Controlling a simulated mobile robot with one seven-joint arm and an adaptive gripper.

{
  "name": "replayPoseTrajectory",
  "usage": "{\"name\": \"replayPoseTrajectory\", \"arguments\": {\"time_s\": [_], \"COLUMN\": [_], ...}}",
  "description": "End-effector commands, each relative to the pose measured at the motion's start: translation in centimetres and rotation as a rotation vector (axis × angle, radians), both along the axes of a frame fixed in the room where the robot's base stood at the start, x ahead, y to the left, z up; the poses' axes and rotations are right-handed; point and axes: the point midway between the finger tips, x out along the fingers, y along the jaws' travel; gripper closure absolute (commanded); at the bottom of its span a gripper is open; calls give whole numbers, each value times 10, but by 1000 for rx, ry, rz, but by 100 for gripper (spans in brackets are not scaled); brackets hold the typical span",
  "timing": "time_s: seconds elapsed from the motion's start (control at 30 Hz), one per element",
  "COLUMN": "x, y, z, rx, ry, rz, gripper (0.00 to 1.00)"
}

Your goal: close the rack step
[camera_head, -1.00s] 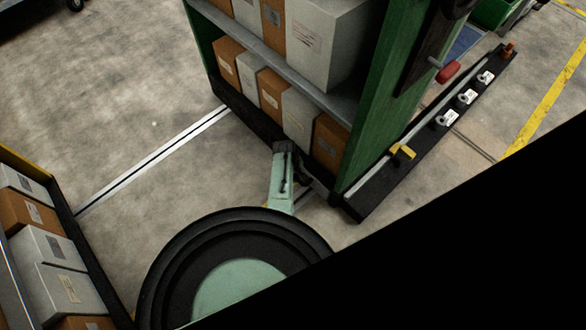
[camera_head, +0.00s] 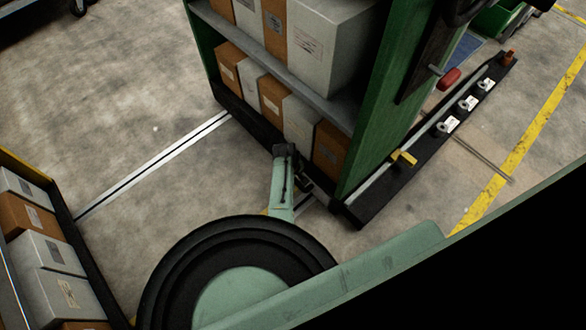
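A long low black step-like bar (camera_head: 385,198) lies on the floor along the right side of the green rack (camera_head: 385,110). It looks like the rack step, but I cannot be sure. It carries a pale strip, a yellow tab (camera_head: 404,158), several white round fittings (camera_head: 468,103) and an orange piece (camera_head: 508,57) at its far end. A red-handled lever (camera_head: 449,78) sticks out of the rack's side above it. A large dark part of my arm with a pale green edge (camera_head: 370,262) covers the lower right.
Boxes (camera_head: 299,120) fill the rack's shelves. A second rack (camera_head: 58,215) with boxes stands at lower left. A white floor strip (camera_head: 150,165) runs between the racks across open concrete. A yellow floor line (camera_head: 520,140) and a green bin (camera_head: 495,17) are at right.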

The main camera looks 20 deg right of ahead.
Motion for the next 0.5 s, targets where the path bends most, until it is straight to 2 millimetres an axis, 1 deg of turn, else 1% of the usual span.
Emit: {"name": "replayPoseTrajectory", "arguments": {"time_s": [0.3, 0.5], "x": [-3, -5], "y": [11, 16], "z": [58, 87], "rx": [-2, -1], "ry": [-5, -2], "rz": [1, 0], "gripper": [62, 62]}}
